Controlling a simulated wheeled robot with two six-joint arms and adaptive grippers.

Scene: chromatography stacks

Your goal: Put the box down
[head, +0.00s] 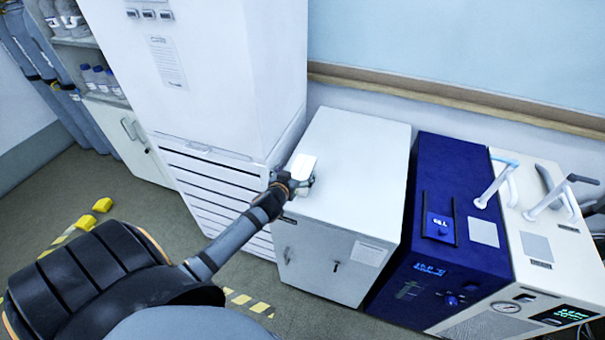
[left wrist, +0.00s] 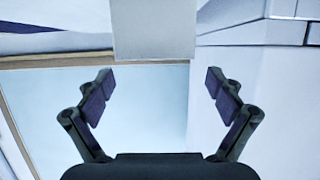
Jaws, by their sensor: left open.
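The box, a small plain white block (head: 303,166), is at the left part of the white cabinet's top (head: 355,140), close to the tall white unit. It appears to rest there, though its lower edge is partly hidden by my gripper. My left gripper (head: 297,184) is right at the near side of the box. In the left wrist view the box (left wrist: 154,30) fills the top middle, just beyond the fingertips. The two dark fingers of the gripper (left wrist: 159,84) are spread apart with nothing between them. My right gripper is not in view.
A tall white unit (head: 205,70) stands directly left of the cabinet. A dark blue instrument (head: 440,215) and a cream instrument with white handles (head: 540,235) stand to the right. A wall with a wooden rail (head: 450,95) is behind. Most of the cabinet top is clear.

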